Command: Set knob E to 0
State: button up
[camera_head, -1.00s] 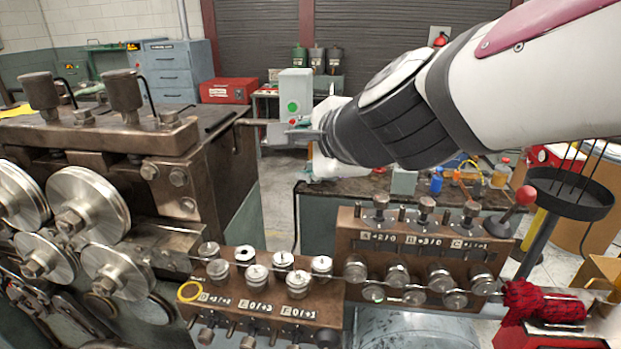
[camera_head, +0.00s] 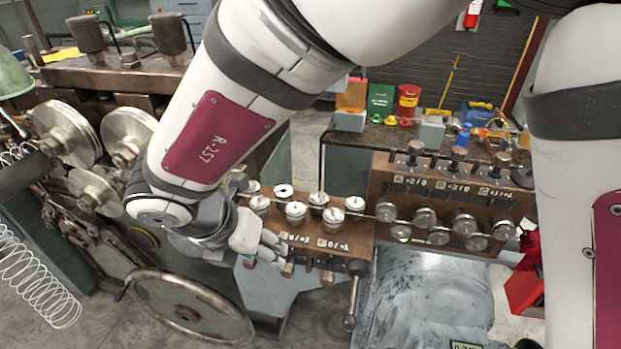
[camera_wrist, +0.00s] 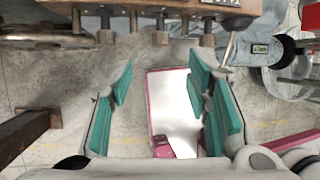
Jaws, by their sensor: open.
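Knob E (camera_head: 287,268) is a small metal knob on the front of the lower brown block, under the label plate for E (camera_head: 297,238), whose small print is hard to read. In the wrist view I take knob E (camera_wrist: 160,37) to be the middle of the larger knobs along the top. My gripper (camera_head: 270,246) is just left of knob E in the head view, in front of the block's left part. In the wrist view my open gripper (camera_wrist: 160,85) has its teal-padded fingers spread on either side of knob E's line, apart from it and empty. My gripper hides the block's left end.
Knob F (camera_head: 327,278) and a dark lever (camera_head: 350,322) are close to the right of knob E. A handwheel (camera_head: 185,305) stands below left. Round metal posts (camera_head: 296,211) stand on the block. A second block (camera_head: 385,170) is behind right. Open floor shows below.

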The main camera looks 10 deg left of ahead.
aim_at(285, 269)
jog(key=x, duration=1.2)
jog(key=shift+d+f+b, duration=0.1)
jog(key=shift+b, duration=0.3)
grip_shut()
